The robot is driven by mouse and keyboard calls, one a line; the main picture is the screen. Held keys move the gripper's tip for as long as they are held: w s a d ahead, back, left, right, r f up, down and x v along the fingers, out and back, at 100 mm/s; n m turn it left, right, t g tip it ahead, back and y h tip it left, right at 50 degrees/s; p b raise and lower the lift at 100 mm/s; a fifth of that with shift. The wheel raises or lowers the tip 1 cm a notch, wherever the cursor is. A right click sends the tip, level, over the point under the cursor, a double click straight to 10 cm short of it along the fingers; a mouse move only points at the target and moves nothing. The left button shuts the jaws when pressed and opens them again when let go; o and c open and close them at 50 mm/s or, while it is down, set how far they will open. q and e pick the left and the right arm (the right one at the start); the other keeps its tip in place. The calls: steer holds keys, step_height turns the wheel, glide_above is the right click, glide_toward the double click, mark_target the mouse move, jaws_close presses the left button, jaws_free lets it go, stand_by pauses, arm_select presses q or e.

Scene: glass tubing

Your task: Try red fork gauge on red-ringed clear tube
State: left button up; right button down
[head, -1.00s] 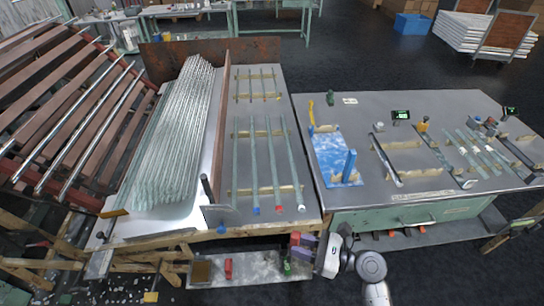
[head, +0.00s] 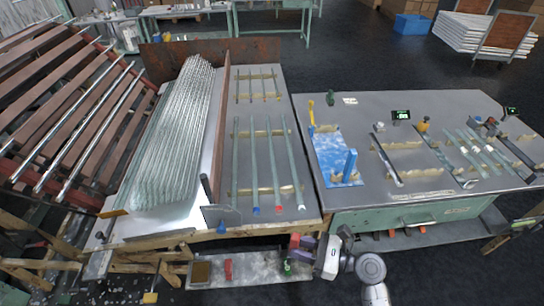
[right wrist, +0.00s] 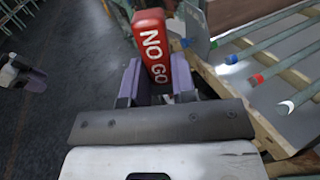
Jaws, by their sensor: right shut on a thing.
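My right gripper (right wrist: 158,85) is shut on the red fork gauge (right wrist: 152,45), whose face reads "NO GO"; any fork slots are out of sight. In the head view my right gripper (head: 305,243) and the red gauge (head: 295,240) are just off the table's front edge, below the tube ends. The red-ringed clear tube (head: 275,165) lies on wooden rests, its red end (head: 278,208) toward me. That red end also shows in the right wrist view (right wrist: 258,79), right of the gauge and apart from it. My left gripper (right wrist: 28,78) seems to be at the left edge there, jaws unclear.
A blue-ended tube (head: 256,210) and a white-ended tube (head: 301,208) flank the red-ringed one. A pile of clear tubes (head: 180,140) lies left. A low shelf below holds a red block (head: 228,268) and a green piece (head: 287,268). A bench (head: 440,105) stands right.

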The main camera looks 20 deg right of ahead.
steer(key=shift+f, duration=0.2)
steer(key=shift+f, duration=0.45)
stand_by(0.4)
steer(key=shift+f+b, duration=0.35)
steer(key=shift+b, duration=0.05)
steer(key=shift+f, duration=0.4)
stand_by(0.6)
steer(key=shift+f+b, duration=0.4)
steer(key=shift+f, duration=0.35)
stand_by(0.5)
steer(key=shift+f+b, duration=0.4)
steer(key=shift+f, duration=0.05)
stand_by(0.3)
steer(key=shift+f, duration=0.35)
stand_by(0.4)
steer(key=shift+f+b, duration=0.35)
steer(key=shift+f, duration=0.05)
